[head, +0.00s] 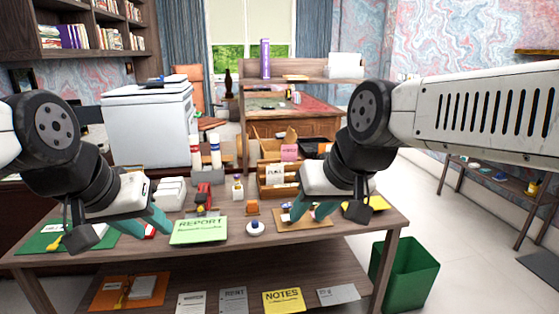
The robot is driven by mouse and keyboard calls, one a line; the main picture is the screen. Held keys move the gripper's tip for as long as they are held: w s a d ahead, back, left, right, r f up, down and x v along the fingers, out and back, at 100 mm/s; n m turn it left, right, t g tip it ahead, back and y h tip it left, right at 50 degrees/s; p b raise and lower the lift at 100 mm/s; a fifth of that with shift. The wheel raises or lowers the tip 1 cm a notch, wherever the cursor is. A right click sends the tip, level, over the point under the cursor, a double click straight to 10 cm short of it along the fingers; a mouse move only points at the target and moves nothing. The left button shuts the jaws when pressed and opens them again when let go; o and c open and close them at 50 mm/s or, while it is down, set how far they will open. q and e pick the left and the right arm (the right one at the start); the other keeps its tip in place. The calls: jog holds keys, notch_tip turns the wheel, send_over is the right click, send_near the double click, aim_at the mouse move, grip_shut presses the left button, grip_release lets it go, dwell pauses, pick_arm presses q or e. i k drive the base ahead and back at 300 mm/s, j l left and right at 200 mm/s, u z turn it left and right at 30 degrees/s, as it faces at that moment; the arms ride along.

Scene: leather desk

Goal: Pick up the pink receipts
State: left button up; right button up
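A small pink paper item (289,152) with dark writing stands upright at the back of the desk, among the boxes; I cannot tell for sure that it is the pink receipts. My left gripper (138,229) hangs over the left front of the desk with its teal fingers apart, left of the green REPORT folder (199,231). My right gripper (311,213) is low over a brown board (303,222), in front and to the right of the pink paper. Its teal fingers look apart, with nothing clearly held. Neither gripper touches the pink paper.
A wooden sorter (275,191) with a white card stands in front of the pink paper. White bottles (196,150), a red stapler-like item (204,195) and an orange item (252,207) crowd the middle. A green bin (405,272) stands right of the desk. Labelled papers lie on the lower shelf.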

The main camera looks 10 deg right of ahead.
aim_at(289, 153)
jog(key=u, duration=0.55)
jog(key=z, duration=1)
jog(key=i+l+u, duration=0.25)
jog(key=i+u, duration=0.2)
jog(key=i+l+u, duration=0.5)
jog(key=i, duration=0.15)
jog(key=i+l, duration=0.25)
jog(key=i, duration=0.2)
